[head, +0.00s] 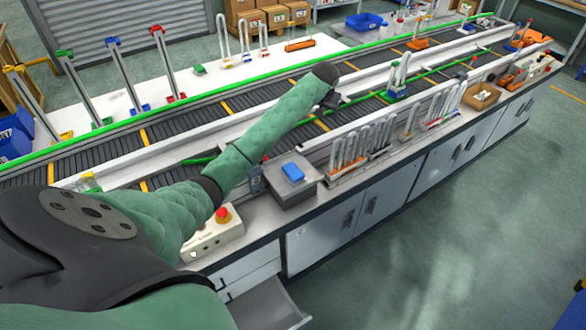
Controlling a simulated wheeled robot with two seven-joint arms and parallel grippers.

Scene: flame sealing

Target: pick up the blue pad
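The blue pad (293,172) lies flat on top of a grey box-like stand (290,192) at the near edge of the workbench. It looks like a small blue rectangular block, with nothing on it. My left arm comes in from the left and reaches over the conveyor. My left gripper (335,99) is small and dark at the arm's end, above and to the right of the pad and apart from it. Its fingers are too small and dark to read. My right gripper is not in view.
A control box with a red button (222,215) stands left of the pad. A rack of glass tubes (362,147) stands close on its right. The conveyor (225,110) runs behind. An open drawer (270,306) juts out below.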

